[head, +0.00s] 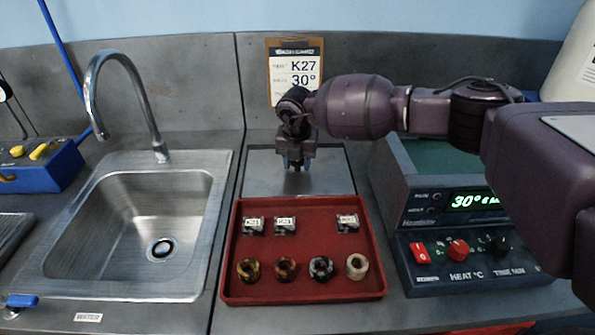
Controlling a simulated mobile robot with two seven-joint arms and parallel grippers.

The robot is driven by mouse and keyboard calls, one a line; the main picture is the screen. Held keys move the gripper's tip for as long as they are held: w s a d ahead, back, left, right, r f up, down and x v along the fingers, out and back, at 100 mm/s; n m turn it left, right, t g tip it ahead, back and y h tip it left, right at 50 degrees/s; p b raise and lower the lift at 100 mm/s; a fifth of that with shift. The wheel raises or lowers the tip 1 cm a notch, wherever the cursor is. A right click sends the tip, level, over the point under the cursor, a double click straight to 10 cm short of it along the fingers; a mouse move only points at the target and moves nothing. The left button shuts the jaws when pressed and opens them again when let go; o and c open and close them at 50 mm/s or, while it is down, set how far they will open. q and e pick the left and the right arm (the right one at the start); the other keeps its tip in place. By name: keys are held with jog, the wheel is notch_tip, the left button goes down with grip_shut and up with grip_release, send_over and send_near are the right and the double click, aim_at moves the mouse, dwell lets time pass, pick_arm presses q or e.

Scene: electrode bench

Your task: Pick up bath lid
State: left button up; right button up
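A flat grey metal plate (330,178), which looks like the bath lid, lies on the bench behind the red tray. My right gripper (296,164) points down over the middle of this plate. Its fingertips are small and dark here, so I cannot tell whether they are open or shut, or whether they touch a handle. Any handle is hidden by the gripper. The heating bath (398,208) stands to the right, with a green surface showing at its top behind my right arm. My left gripper is not in view.
The red tray (300,209) in front holds three labelled blocks (285,225) and several rings (321,268). A steel sink (125,275) with a tall tap (150,125) is on the left. A clipboard card (303,75) reading K27 30° stands against the wall.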

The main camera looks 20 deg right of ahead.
grip_shut()
jog(key=shift+r, duration=0.1)
jog(key=shift+w+r, duration=0.1)
jog(key=shift+r, duration=0.5)
pick_arm(q)
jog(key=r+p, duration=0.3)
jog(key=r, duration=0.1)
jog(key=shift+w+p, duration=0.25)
jog(key=shift+p, duration=0.1)
pick_arm(e)
notch_tip(320, 180, up, 22)
jog(key=shift+r, duration=0.15)
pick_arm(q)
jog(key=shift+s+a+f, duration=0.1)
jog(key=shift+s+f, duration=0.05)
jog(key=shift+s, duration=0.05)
